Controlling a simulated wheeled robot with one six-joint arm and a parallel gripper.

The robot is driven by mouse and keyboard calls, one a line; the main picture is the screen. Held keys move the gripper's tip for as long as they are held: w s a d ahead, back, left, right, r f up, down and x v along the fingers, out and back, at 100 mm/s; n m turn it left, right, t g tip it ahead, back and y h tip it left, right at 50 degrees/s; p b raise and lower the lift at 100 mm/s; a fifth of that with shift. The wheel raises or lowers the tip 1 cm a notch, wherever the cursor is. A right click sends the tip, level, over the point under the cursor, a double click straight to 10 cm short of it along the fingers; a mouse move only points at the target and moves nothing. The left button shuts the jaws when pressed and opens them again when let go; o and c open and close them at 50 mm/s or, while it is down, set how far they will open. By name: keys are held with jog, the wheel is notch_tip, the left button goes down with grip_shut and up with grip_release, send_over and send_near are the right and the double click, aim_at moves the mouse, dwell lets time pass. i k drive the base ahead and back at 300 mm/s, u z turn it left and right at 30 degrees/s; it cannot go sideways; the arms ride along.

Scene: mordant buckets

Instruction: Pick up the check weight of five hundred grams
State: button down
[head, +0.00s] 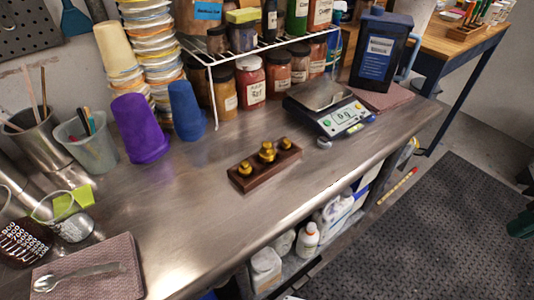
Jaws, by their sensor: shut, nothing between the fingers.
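Several brass check weights, apparently three, stand upright in a dark wooden block (268,175) on the steel bench. The middle weight (267,153) looks the largest. A smaller weight (244,169) sits at the block's left end, and another small weight (285,144) sits at its right end. No gram markings can be read at this size, so I cannot tell from lettering which is five hundred grams. My gripper is not in the head view.
A bench scale (340,119) stands behind and right of the block. Jars (250,85) under a wire shelf, a blue cup (186,112) and a purple cup (140,130) stand behind. A spoon (77,276) lies on a cloth at front left. Bare bench (165,215) surrounds the block.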

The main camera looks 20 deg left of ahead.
aim_at(267, 155)
jog(key=z, duration=1.8)
jog(key=k, duration=0.55)
jog(key=u, duration=1.05)
